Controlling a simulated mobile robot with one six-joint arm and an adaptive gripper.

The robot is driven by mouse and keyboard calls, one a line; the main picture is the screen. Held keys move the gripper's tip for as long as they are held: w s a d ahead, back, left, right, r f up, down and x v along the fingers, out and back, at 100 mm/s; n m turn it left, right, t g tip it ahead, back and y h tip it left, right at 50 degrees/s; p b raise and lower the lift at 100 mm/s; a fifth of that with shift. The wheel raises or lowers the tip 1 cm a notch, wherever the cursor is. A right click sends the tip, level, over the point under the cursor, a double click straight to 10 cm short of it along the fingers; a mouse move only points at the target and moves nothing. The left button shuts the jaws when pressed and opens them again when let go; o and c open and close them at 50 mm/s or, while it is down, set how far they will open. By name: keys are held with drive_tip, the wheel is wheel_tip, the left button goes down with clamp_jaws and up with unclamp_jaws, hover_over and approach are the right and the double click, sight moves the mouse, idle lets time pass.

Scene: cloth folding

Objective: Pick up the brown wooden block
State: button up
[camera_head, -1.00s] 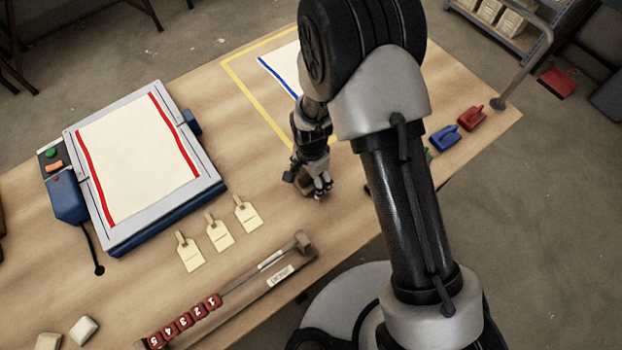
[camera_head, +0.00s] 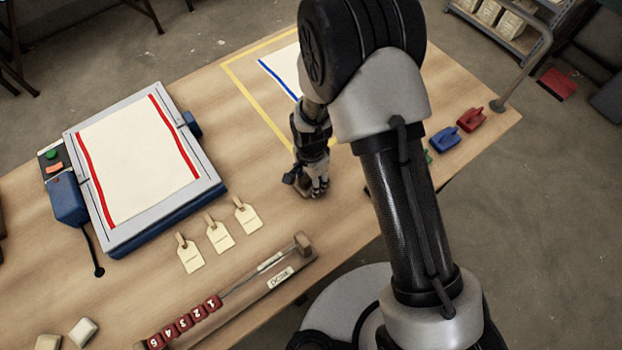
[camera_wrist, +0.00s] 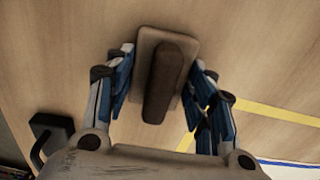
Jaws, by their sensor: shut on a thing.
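The brown wooden block (camera_wrist: 168,84) has a paler, rounded rectangular base and a darker raised grip along its middle. In the wrist view it lies between the two blue-padded fingers of my gripper (camera_wrist: 163,64), which are shut on it from both sides. In the head view my gripper (camera_head: 309,186) is low at the table, right of the paper tags. The block (camera_head: 304,191) is mostly hidden there by the fingers. It looks to be on or very near the tabletop; any gap is too small to tell.
On the wooden table (camera_head: 225,275), a framed press with a red-striped cloth (camera_head: 138,160) stands left. Several paper tags (camera_head: 220,236) and a rack of red numbered beads (camera_head: 185,320) lie nearer. Blue (camera_head: 444,138) and red (camera_head: 472,118) handled blocks lie right. Yellow tape (camera_head: 245,91) borders a blue-striped cloth (camera_head: 280,76).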

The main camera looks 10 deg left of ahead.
wheel_tip(320, 180, up, 20)
drive_tip(key=p, duration=0.4)
drive_tip(key=shift+p, duration=0.4)
